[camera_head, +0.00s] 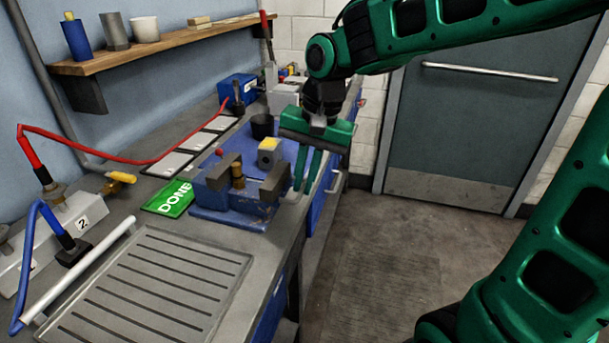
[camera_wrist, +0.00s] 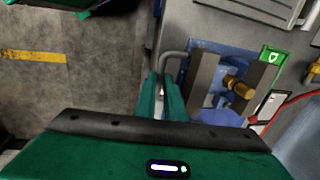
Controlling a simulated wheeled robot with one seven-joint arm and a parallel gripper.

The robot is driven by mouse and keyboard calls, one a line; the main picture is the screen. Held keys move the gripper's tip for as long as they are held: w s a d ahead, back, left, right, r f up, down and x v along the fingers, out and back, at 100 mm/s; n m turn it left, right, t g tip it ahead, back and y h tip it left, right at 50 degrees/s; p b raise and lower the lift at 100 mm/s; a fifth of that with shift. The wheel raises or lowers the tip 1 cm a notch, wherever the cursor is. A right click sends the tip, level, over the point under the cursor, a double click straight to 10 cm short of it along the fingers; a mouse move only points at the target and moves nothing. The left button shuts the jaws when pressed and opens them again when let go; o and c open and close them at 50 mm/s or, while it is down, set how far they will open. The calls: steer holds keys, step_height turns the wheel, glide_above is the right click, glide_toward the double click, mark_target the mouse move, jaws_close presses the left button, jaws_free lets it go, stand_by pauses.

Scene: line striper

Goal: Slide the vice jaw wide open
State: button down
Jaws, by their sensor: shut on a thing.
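A blue vice (camera_head: 235,208) stands on the bench near its front edge. Its two grey jaws show: the jaw on the wall side (camera_head: 222,170) and the front jaw (camera_head: 273,184). A brass piece (camera_head: 237,174) sits in the gap between them. In the wrist view the front jaw (camera_wrist: 204,76) is nearest my gripper, with the brass piece (camera_wrist: 240,87) beyond it. A grey curved handle (camera_wrist: 170,62) runs from the vice to my fingers. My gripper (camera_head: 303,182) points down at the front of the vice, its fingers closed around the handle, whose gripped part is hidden.
A green DONE card (camera_head: 172,198) lies left of the vice. A grey block with a yellow top (camera_head: 268,154) and a black cup (camera_head: 262,126) stand behind. A slotted tray (camera_head: 165,275) lies in front. The floor (camera_head: 390,270) right of the bench is clear.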

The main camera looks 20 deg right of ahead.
steer(key=shift+d, duration=0.2)
steer(key=c, duration=1.8)
jaws_free()
steer(key=shift+c, duration=0.2)
step_height(320, 180, up, 11)
steer(key=s+d, duration=0.1)
steer(key=shift+d+f, duration=0.2)
steer(key=shift+d, duration=0.15)
steer(key=s+d+f, duration=0.7)
steer(key=s+d, duration=0.3)
steer(key=s+d+f+g+h, duration=0.1)
steer(key=s+d+f, duration=0.7)
steer(key=s+d, duration=0.2)
steer(key=shift+s+d+f+n, duration=0.3)
steer(key=shift+s+d, duration=0.1)
